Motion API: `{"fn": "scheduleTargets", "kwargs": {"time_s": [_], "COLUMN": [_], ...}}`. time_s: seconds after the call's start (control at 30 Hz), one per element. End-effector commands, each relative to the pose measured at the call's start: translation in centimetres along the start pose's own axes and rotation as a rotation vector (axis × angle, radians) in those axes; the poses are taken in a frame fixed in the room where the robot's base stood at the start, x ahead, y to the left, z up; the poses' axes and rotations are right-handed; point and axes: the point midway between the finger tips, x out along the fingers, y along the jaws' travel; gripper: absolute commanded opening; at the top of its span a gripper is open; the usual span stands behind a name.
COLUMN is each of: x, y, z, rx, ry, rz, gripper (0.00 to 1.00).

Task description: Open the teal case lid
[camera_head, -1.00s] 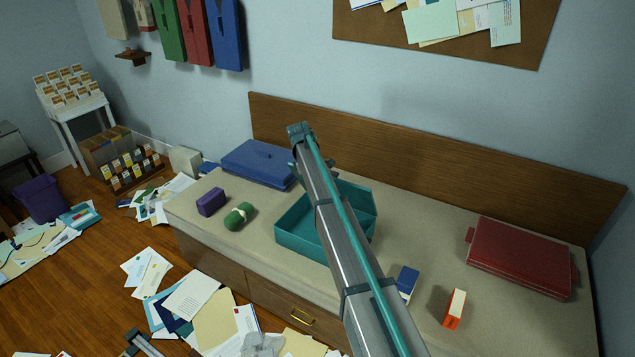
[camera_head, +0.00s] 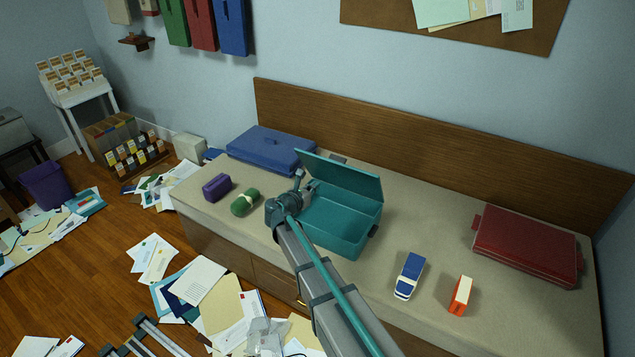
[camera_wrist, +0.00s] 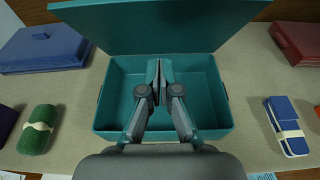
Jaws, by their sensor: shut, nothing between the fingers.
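The teal case (camera_head: 337,222) stands on the beige top of the long bench. Its lid (camera_head: 341,176) is raised, tilted up at the back toward the wall. The wrist view shows the open, empty-looking tray of the case (camera_wrist: 110,80) with the lid (camera_wrist: 155,25) standing behind it. My gripper (camera_wrist: 158,72) is shut and empty, its fingertips over the inside of the case, short of the lid. In the head view my gripper (camera_head: 303,183) is at the left side of the case, partly hidden by my arm.
A blue case (camera_head: 270,148) lies behind to the left, with a purple block (camera_head: 217,187) and a green roll (camera_head: 245,201) nearby. To the right are a blue-and-white bundle (camera_head: 410,275), an orange-and-white box (camera_head: 461,295) and a red case (camera_head: 528,246). Papers (camera_head: 200,283) litter the floor.

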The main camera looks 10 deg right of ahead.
Motion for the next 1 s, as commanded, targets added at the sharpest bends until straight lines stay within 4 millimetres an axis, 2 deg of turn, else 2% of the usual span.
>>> {"fn": "scheduleTargets", "kwargs": {"time_s": [0.5, 0.7, 1.0], "x": [9.4, 11.0, 11.6], "y": [0.1, 0.0, -0.1], "z": [0.5, 2.3, 2.8], "rx": [0.003, 0.005, 0.005], "ry": [0.001, 0.001, 0.002], "rz": [-0.004, -0.003, -0.002], "gripper": [0.0, 0.0, 0.0]}}
